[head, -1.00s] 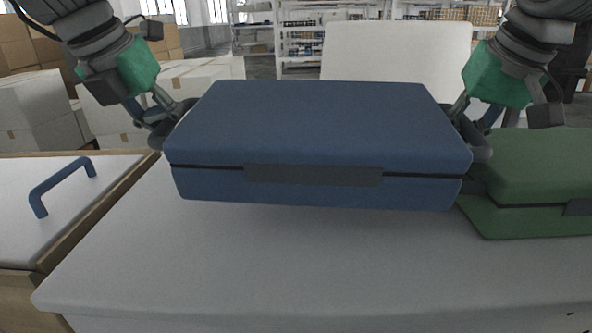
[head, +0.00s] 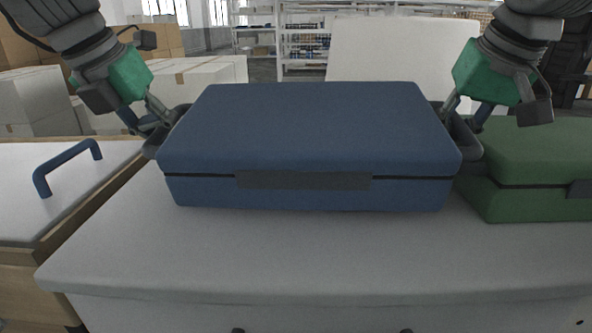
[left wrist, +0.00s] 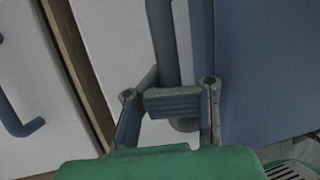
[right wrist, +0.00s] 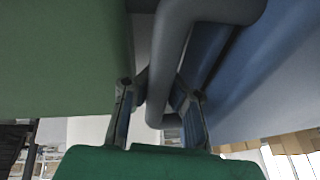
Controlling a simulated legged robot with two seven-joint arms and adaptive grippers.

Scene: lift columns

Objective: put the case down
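The blue case (head: 310,130) is level in front of me over the grey-white table (head: 330,255), its dark latch strip facing me. Its underside is at or just above the tabletop; I cannot tell if it touches. My left gripper (head: 160,132) is at the case's left end, its fingers closed about a dark grey side handle (left wrist: 163,40) in the left wrist view. My right gripper (head: 464,132) is at the right end, its fingers closed about the other handle (right wrist: 165,75) in the right wrist view. The case hides the far part of the table.
A green case (head: 530,165) stands on the table close to the right end of the blue one. At left is a wooden-edged unit (head: 30,215) with a blue handle (head: 68,165). White boxes (head: 200,78) and shelves stand behind. The table's front strip is clear.

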